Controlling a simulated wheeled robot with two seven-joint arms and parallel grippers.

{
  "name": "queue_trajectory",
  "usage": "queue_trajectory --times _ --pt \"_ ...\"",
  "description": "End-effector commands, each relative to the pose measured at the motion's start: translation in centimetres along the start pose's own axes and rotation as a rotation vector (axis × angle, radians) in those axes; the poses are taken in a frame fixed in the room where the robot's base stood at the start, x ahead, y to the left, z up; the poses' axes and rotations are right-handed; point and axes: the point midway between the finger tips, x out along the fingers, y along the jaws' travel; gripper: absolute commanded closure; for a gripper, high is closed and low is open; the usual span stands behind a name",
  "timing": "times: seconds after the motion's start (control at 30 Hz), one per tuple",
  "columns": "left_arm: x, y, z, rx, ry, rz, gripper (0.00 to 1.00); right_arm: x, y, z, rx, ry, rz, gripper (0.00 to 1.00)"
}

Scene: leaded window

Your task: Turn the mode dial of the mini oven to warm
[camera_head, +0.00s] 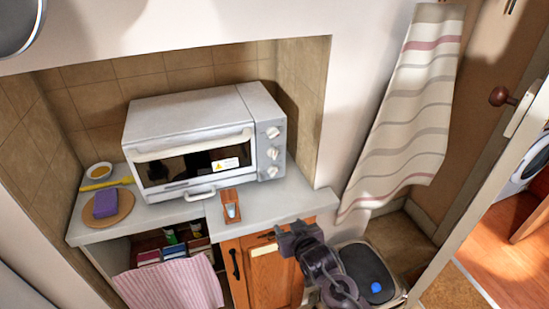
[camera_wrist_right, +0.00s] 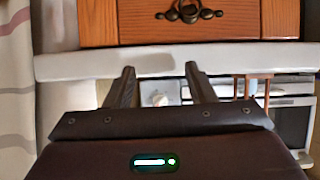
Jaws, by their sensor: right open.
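The white mini oven (camera_head: 190,105) stands on the counter in the tiled niche, its door shut. Three pale dials (camera_head: 272,153) sit in a column on the grey panel at its right; their labels are too small to read, so I cannot tell which one is the mode dial or where it points. My right gripper (camera_head: 291,239) is in front of the counter, below and right of the dials, apart from them. In the right wrist view, which shows the scene upside down, the gripper (camera_wrist_right: 159,68) is open and empty, with a dial (camera_wrist_right: 158,98) showing beyond, between its fingers. My left gripper is out of view.
A small wooden stand (camera_head: 231,204) sits at the counter's front edge. A purple sponge (camera_head: 106,203) lies on a round board at left. A striped towel (camera_head: 405,110) hangs at right. A bin (camera_head: 368,272) stands below. Free counter (camera_head: 285,205) lies before the dials.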

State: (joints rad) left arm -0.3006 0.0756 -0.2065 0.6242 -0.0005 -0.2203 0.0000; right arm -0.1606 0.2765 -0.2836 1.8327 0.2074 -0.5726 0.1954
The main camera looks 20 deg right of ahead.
Motion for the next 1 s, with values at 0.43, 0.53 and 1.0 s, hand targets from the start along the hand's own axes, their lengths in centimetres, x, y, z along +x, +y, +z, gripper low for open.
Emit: queue_trajectory --times 0.43,0.53,1.0 --pt "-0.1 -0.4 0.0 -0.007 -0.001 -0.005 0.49 0.2 1.2 -14.9 0.029 0.483 -0.015 0.50" --pt "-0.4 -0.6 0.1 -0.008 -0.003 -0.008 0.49 0.8 1.2 -15.7 0.031 0.497 -0.016 0.50" --pt "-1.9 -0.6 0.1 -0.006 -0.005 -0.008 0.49 6.3 1.2 -18.5 0.031 0.493 -0.016 0.50"
